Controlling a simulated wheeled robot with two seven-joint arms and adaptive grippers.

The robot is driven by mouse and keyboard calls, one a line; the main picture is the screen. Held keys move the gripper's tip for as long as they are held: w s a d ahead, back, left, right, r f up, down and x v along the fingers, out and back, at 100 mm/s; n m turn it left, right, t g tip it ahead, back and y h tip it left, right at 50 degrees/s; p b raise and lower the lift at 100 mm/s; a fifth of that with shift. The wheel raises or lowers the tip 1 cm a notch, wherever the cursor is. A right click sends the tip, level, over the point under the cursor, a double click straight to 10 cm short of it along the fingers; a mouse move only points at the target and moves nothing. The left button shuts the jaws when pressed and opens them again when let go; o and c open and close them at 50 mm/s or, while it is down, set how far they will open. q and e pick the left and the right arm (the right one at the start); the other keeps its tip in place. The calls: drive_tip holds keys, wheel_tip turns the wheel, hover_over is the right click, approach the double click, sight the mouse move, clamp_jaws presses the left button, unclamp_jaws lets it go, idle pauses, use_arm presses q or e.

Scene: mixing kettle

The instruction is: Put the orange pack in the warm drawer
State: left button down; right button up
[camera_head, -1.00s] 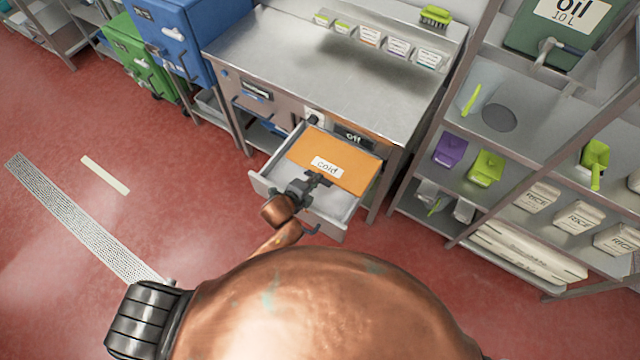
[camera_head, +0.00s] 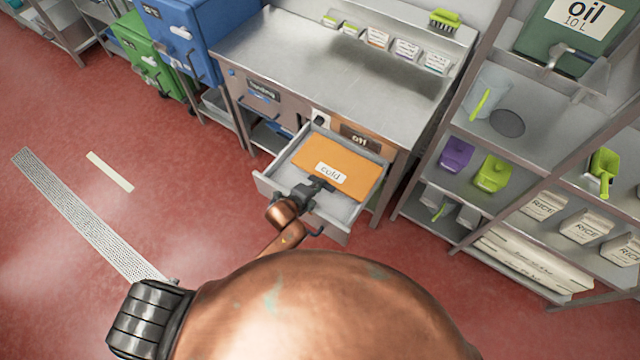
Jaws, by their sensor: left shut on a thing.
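The orange pack (camera_head: 346,157), with a white label reading "cold" (camera_head: 331,173), is flat inside the outline of the open drawer (camera_head: 342,229). The drawer is pulled out under the counter, below a panel marked "off" (camera_head: 360,138). My left gripper (camera_head: 322,185) is shut on the near edge of the pack, over the front part of the drawer. Whether the pack touches the drawer floor is hard to tell. A bare strip of drawer floor shows in front of the pack. My right gripper is not in view.
A steel counter (camera_head: 330,75) stands above the drawer, with small labelled bins along its back. A shelf rack (camera_head: 545,137) with scoops and rice bags stands close on the right. A blue bin (camera_head: 185,40) stands on the left. The red floor (camera_head: 190,190) at left is clear.

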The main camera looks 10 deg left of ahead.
use_arm(q)
drive_tip(key=c, duration=2.5)
unclamp_jaws()
drive_tip(key=o, duration=0.4)
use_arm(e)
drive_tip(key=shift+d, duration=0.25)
use_arm(q)
drive_tip(key=shift+r, duration=0.15)
